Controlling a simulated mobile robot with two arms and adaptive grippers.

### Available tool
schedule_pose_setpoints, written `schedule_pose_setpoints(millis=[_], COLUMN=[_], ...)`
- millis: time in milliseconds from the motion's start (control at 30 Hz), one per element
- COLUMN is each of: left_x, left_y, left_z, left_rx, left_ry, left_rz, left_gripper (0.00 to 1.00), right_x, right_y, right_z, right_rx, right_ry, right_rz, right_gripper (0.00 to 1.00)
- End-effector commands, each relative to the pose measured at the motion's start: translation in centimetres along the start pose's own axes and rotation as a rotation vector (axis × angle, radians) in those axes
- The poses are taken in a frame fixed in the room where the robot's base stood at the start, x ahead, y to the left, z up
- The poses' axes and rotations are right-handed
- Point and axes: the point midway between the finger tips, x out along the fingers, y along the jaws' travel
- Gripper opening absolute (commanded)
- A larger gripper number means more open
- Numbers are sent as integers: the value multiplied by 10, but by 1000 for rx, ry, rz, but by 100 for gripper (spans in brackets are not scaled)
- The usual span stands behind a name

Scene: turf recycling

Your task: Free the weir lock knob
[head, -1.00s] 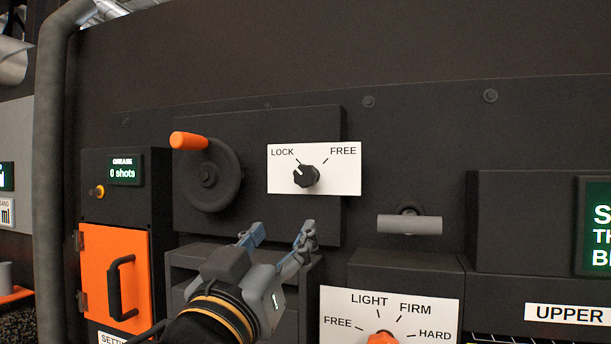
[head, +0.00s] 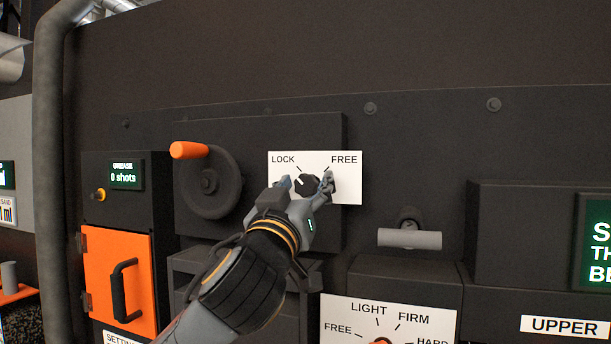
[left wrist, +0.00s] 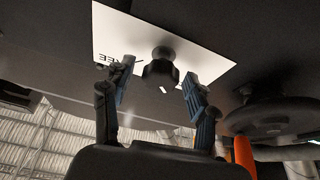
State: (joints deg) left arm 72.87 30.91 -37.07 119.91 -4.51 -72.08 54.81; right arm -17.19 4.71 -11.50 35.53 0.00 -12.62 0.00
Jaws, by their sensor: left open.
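The black lock knob (head: 308,184) sits on a white plate (head: 347,188) marked LOCK on the left and FREE on the right. Its white pointer mark is turned toward LOCK. My left gripper (head: 307,186) is open in front of the plate, with one finger on each side of the knob. In the left wrist view, the knob (left wrist: 161,68) shows between the two open fingers (left wrist: 155,88), with a visible gap on each side. Whether a finger touches it cannot be told from the head view. My right gripper is not in view.
A handwheel (head: 208,183) with an orange handle (head: 189,150) is left of the plate. A grey T-handle (head: 409,239) is to the right. A second dial plate (head: 440,312) lies below right, and an orange door (head: 118,280) is at lower left.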

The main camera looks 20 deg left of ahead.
Motion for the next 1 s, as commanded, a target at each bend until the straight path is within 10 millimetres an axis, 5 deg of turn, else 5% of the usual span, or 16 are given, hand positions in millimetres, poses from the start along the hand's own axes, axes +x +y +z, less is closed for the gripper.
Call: schedule_pose_setpoints(millis=[367,633,1000], left_x=[6,6,7], left_y=[0,0,0], left_z=[0,0,0], left_rx=[1,0,46], left_ry=[1,1,0], left_rz=[0,0,18], left_gripper=[58,5,3], right_x=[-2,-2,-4], right_y=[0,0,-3], right_z=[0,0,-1], right_rx=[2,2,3], right_ry=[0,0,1], right_rz=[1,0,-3], right_gripper=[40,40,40])
